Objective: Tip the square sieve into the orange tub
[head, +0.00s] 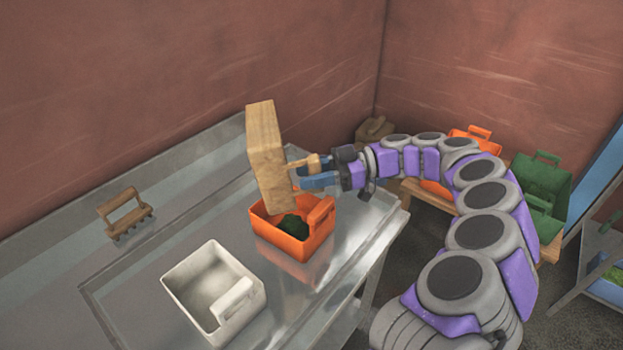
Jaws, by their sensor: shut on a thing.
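The square sieve (265,155) is a wooden box-like frame, tilted up on its side above the orange tub. Its inner face is turned away from me and hidden. My gripper (311,172) has blue fingers and is shut on the sieve's wooden handle at its right side. The orange tub (309,243) stands on the metal table just below the sieve, with its handle at the right. A dark green heap (292,226) lies inside the tub. I cannot tell whether anything is still in the sieve.
A white tub (185,290) stands in front on the metal table (140,275). A wooden rake-like tool (125,213) is at the left. Orange and green tubs (545,175) sit on a low bench at the right. Brown walls close in the back.

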